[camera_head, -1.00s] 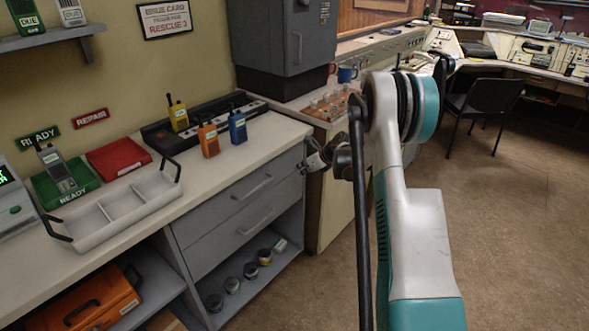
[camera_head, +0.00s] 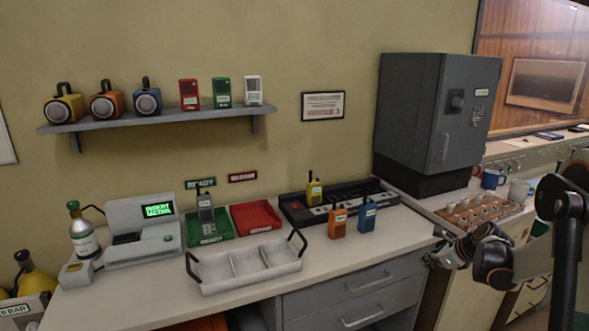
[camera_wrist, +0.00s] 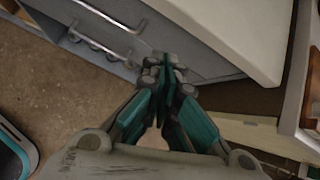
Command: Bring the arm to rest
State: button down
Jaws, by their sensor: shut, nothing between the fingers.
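My arm (camera_head: 567,235) stands at the right edge of the head view, bent in front of the side counter. My gripper (camera_head: 440,258) is near the right end of the console counter, in front of its drawers. In the wrist view my gripper (camera_wrist: 164,68) has its fingers together with nothing between them. It points toward the drawer front and the counter corner. It looks apart from the counter, though the exact gap is hard to judge.
On the counter (camera_head: 120,290) are a white divided tray (camera_head: 245,268), a green tray (camera_head: 222,228) with a grey radio (camera_head: 206,212), a red tray (camera_head: 255,216) and several radios by a charger strip (camera_head: 340,200). A grey cabinet (camera_head: 430,115) stands behind. Floor shows in the wrist view.

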jog(key=s+a+r+n, duration=0.4)
jog(key=a+r+n, duration=0.1)
jog(key=a+r, duration=0.15)
jog(key=s+a+r+n, duration=0.3)
jog(key=a+r+n, duration=0.1)
jog(key=a+r, duration=0.25)
jog(key=s+a+r+n+g+h+p, duration=0.1)
jog(key=s+a+r+n, duration=0.35)
jog(key=s+a, duration=0.2)
jog(key=s+a+r+n, duration=0.3)
jog(key=s+a+n, duration=0.2)
jog(key=s+n, duration=0.15)
jog(key=s+f+n+h, duration=0.1)
jog(key=s+f+n, duration=0.2)
jog(key=s, duration=0.5)
jog(key=s+f+n+h+b, duration=0.1)
jog(key=s+f+n, duration=0.2)
jog(key=s, duration=0.6)
jog(key=shift+s+d+n, duration=0.15)
jog(key=shift+s+n, duration=0.05)
jog(key=shift+n, duration=0.9)
